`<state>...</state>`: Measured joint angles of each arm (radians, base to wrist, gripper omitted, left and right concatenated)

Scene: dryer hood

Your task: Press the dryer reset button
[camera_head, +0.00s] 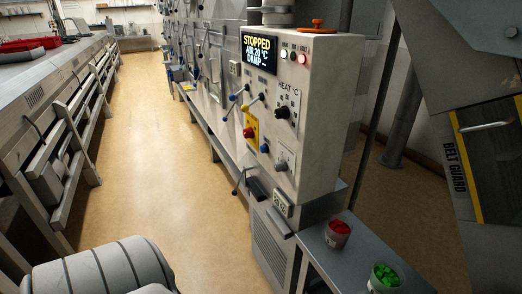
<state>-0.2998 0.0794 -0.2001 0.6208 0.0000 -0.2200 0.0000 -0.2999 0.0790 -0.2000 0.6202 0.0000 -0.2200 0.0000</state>
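The dryer's control cabinet (312,130) stands upright in the middle. Its screen (259,54) reads STOPPED, AIR 28 °C, DAMP. A yellow plate (252,121) carries a red mushroom button (249,132). A small round blue button (264,148) sits just below and right of the red one. I cannot read a label naming either as the reset button. A black knob (282,112) sits under HEAT °C, with a grey switch (281,165) lower down. Levers with blue and yellow ball ends stick out near the screen. Neither of my grippers is in view, and nothing visible touches the panel.
A metal shelf (345,262) at the cabinet's foot holds a cup of red pieces (338,235) and a cup of green pieces (384,277). A belt guard (484,165) stands at the right. The aisle floor (165,150) is clear left of the cabinet; a long bench borders it.

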